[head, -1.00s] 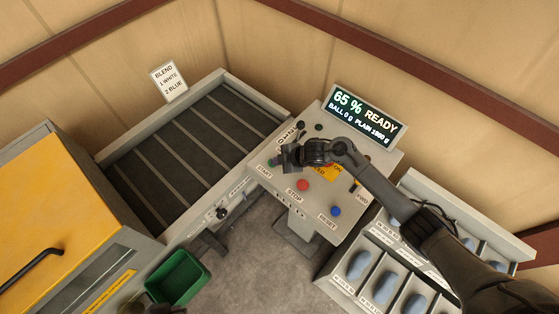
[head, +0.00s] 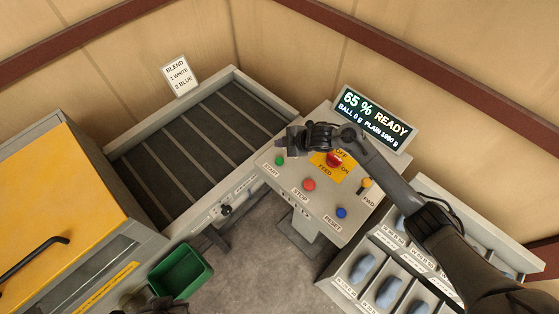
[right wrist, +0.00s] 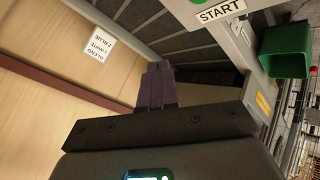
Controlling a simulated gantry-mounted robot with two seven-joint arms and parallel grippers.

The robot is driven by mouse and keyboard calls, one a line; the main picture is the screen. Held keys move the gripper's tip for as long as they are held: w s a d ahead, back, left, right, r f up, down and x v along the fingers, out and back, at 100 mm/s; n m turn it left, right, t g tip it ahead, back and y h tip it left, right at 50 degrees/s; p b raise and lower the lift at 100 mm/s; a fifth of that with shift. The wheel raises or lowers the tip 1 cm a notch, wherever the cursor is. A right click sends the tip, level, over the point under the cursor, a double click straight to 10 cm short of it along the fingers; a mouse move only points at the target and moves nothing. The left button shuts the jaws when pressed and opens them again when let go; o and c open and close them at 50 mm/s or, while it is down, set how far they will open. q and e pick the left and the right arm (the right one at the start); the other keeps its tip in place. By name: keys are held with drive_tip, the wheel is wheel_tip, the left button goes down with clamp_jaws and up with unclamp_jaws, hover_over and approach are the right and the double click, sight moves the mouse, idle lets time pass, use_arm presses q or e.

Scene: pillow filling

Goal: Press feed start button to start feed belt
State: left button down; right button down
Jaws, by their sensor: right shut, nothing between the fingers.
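The green START button (head: 280,160) stands on the grey control panel (head: 321,202), uncovered in the head view. My right gripper (head: 283,143) is shut and empty, with its tip just beyond the button in the picture and apart from it. In the right wrist view the shut fingers (right wrist: 159,86) point toward the belt side, and the START label (right wrist: 220,10) is at the top. The feed belt (head: 195,150), dark with pale slats, lies left of the panel. Dark parts at the bottom left of the head view may be my left arm; its fingers cannot be made out.
A red STOP button (head: 309,185), blue RESET button (head: 341,212) and red FEED knob (head: 334,159) share the panel. The screen (head: 373,119) reads 65% READY. A green bin (head: 181,271) stands below the belt. A tray rack (head: 350,292) is at lower right.

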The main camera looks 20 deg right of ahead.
drive_tip(key=b, duration=0.6)
hover_over(281, 162)
wheel_tip(281, 162, down, 7)
drive_tip(key=shift+s+r, duration=0.1)
drive_tip(key=shift+r, duration=0.1)
drive_tip(key=shift+f+b, duration=0.45)
drive_tip(key=shift+f, duration=0.45)
idle(0.6)
drive_tip(key=shift+f, duration=0.1)
drive_tip(key=shift+f+b, duration=0.3)
idle(0.3)
